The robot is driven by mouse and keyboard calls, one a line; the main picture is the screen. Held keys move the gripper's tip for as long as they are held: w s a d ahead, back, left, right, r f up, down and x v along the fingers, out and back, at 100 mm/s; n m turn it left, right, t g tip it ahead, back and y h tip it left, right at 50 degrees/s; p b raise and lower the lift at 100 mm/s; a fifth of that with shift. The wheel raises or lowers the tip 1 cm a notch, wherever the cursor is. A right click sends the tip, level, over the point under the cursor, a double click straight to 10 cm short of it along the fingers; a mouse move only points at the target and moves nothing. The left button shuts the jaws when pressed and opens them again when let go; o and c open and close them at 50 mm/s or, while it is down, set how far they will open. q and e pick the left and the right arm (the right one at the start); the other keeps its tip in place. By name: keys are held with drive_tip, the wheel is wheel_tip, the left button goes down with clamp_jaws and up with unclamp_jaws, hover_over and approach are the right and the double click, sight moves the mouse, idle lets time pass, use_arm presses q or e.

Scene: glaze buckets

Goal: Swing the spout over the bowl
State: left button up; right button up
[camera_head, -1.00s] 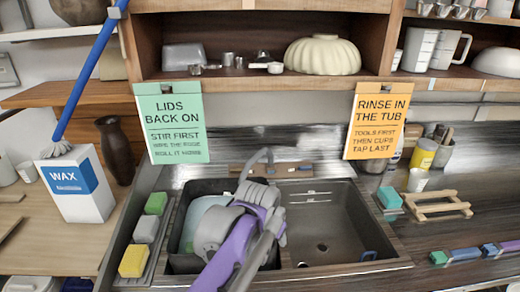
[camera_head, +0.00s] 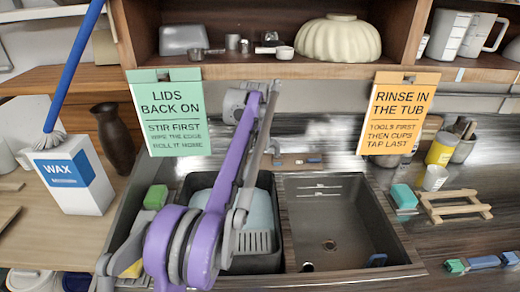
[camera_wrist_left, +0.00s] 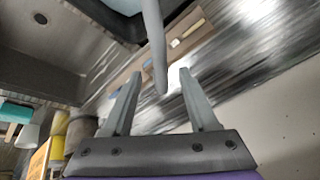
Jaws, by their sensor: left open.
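The grey spout (camera_wrist_left: 153,40) comes down from the top of the left wrist view, with its end between the two fingers of my left gripper (camera_wrist_left: 158,74). The fingers are apart, and I see no clear grip on the spout. In the head view my purple and grey left arm reaches up across the left basin to the back of the sink and hides most of the spout. The pale blue-grey bowl (camera_head: 259,205) sits in the left basin, partly hidden behind my arm. My right gripper is not in view.
The right basin (camera_head: 335,225) is mostly empty, with a drain. Sponges (camera_head: 155,197) lie left of the sink. Two hanging signs (camera_head: 168,115) (camera_head: 398,115) and a shelf (camera_head: 290,70) are above. A wax box (camera_head: 72,175) stands at left, a wooden rack (camera_head: 455,205) at right.

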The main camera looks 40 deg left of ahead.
sight(260, 150)
use_arm(q)
drive_tip(key=shift+x, duration=2.6)
clamp_jaws()
